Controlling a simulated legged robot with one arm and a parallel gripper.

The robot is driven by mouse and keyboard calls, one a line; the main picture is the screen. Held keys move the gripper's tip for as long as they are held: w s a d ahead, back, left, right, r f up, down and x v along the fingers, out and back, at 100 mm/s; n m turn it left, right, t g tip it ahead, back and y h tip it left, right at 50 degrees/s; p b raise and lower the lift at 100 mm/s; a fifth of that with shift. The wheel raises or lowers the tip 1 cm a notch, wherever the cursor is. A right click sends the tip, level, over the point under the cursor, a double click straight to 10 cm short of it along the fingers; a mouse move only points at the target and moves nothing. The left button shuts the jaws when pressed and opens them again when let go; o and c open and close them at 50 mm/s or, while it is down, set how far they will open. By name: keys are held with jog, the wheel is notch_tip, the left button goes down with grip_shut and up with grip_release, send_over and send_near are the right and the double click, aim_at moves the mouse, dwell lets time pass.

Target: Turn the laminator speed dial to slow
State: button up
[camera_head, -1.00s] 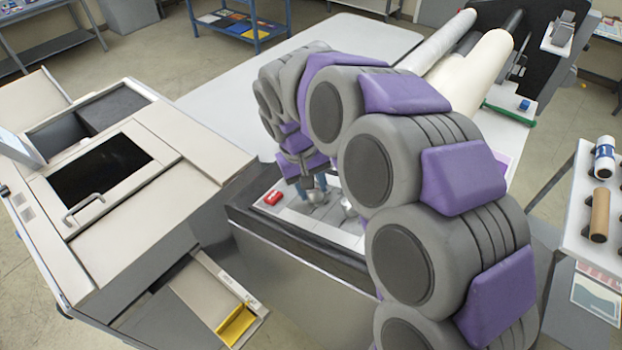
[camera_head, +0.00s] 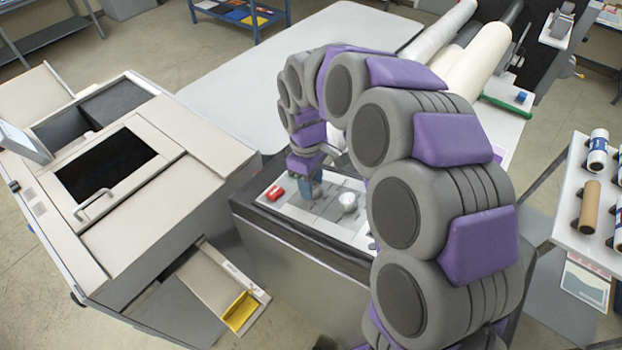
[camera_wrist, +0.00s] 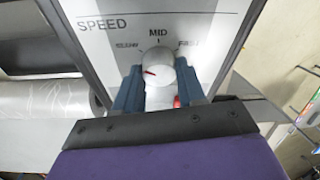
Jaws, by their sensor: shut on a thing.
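The speed dial (camera_wrist: 158,72) is a pale round knob under the printed words SPEED, SLOW, MID and FAST. Its red mark points left, toward the SLOW side. My gripper (camera_wrist: 160,92) is shut on the dial, one dark blue finger on each side. In the head view my gripper (camera_head: 308,190) reaches down to the light control panel (camera_head: 325,215) and hides the gripped dial. A second silver knob (camera_head: 348,200) stands to its right, and a red control (camera_head: 274,193) to its left.
A beige machine (camera_head: 130,210) with an open yellow-ended tray (camera_head: 238,308) stands left. A white table (camera_head: 270,85) lies behind the panel. Large rolls (camera_head: 470,70) are at the back right, and a rack with smaller rolls (camera_head: 590,195) is at the right.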

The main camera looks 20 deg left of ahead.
jog(key=shift+w, duration=0.1)
dwell(0.3)
jog(key=o, duration=1.1)
jog(key=shift+a, duration=0.15)
jog(key=shift+c, duration=0.2)
notch_tip(320, 180, up, 17)
jog(key=w+a+b, duration=0.1)
jog(key=shift+w+a+b, duration=0.3)
jog(key=shift+w+a, duration=0.05)
jog(key=shift+a, duration=0.05)
